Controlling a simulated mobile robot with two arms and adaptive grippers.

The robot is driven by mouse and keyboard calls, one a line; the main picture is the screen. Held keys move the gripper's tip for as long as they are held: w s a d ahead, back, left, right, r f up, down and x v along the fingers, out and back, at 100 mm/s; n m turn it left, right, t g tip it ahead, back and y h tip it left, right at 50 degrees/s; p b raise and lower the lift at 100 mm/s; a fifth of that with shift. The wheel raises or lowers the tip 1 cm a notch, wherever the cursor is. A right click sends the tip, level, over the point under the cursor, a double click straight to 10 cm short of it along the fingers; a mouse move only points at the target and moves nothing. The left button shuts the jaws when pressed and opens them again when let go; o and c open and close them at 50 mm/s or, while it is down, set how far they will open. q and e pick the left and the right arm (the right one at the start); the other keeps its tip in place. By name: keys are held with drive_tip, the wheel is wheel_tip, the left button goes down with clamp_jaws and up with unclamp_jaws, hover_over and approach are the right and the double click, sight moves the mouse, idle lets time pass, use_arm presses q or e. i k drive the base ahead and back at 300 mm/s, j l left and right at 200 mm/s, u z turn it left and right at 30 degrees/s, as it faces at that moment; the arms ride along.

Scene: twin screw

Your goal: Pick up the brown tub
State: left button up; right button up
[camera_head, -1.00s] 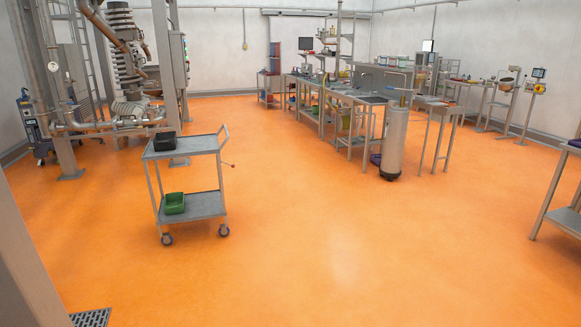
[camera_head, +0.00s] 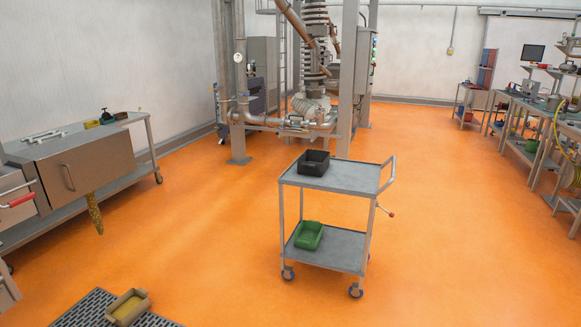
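A small tan-brown tub (camera_head: 142,304) with a yellowish inside sits at the lower left, on or at the edge of a dark floor grate (camera_head: 92,308). It appears upright and open at the top. Nothing covers it. Neither of my grippers shows in this view.
A grey two-shelf cart (camera_head: 345,177) stands mid-floor, with a black tub (camera_head: 314,168) on top and a green tub (camera_head: 308,240) below. A metal workbench (camera_head: 90,165) lines the left. Columns and pipework (camera_head: 310,105) stand behind. Orange floor (camera_head: 190,225) is clear between bench and cart.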

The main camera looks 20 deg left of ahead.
sight(127, 307)
drive_tip(key=i+j+u, duration=0.35)
drive_tip(key=i+u, duration=0.15)
drive_tip(key=i, duration=0.4)
drive_tip(key=i+u, duration=0.45)
drive_tip(key=i, duration=0.45)
drive_tip(key=i+l+u, duration=0.25)
drive_tip(key=i+u, duration=0.25)
drive_tip(key=i, duration=0.4)
